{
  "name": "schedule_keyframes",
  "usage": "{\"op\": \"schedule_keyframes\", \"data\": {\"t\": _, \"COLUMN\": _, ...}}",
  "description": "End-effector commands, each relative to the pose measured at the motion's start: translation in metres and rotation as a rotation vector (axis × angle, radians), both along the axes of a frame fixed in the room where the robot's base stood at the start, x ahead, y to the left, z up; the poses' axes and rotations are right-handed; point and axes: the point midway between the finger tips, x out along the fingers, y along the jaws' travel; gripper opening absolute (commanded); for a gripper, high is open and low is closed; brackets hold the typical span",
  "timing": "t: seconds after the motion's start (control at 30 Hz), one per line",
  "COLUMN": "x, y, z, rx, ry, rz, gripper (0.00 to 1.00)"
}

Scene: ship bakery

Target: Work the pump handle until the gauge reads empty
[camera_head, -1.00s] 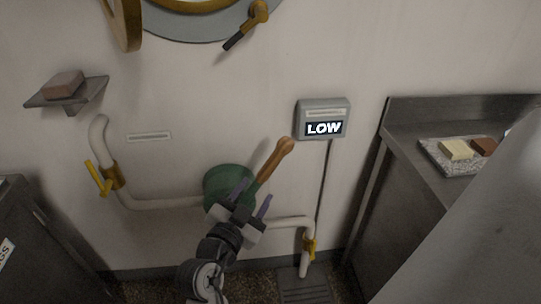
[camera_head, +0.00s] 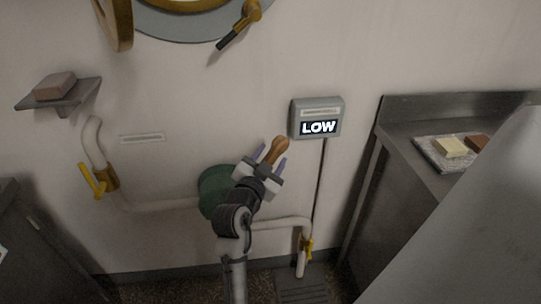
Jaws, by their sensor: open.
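The pump (camera_head: 211,188) is a green round body on white pipes against the wall, partly hidden behind my arm. Its wooden handle (camera_head: 275,149) points up and right, and only its upper end shows. My gripper (camera_head: 267,167) is open at the handle, with one finger on either side of it in the picture. I cannot tell whether the fingers touch it. The gauge (camera_head: 317,118) is a grey wall box whose lit display reads LOW.
Yellow valve levers sit on the left pipe (camera_head: 95,181) and the right pipe (camera_head: 306,247). A small shelf (camera_head: 80,97) with a brown block is at upper left. A metal counter (camera_head: 400,148) with a tray (camera_head: 426,150) stands at right. A floor grate (camera_head: 302,288) lies below.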

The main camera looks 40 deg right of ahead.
Motion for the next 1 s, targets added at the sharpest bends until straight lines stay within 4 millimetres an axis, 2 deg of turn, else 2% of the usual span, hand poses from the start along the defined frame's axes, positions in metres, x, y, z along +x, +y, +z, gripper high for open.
{"op": "schedule_keyframes", "data": {"t": 0.3, "x": 0.0014, "y": -0.0029, "z": -0.0006, "rx": 0.001, "ry": 0.0, "rz": 0.0, "gripper": 0.49}}
{"op": "schedule_keyframes", "data": {"t": 0.7, "x": 0.0013, "y": -0.0026, "z": -0.0007, "rx": 0.001, "ry": 0.001, "rz": 0.0, "gripper": 0.0}}
{"op": "schedule_keyframes", "data": {"t": 1.0, "x": 0.0034, "y": 0.0009, "z": 0.0006, "rx": -0.014, "ry": 0.01, "rz": 0.0, "gripper": 0.0}}
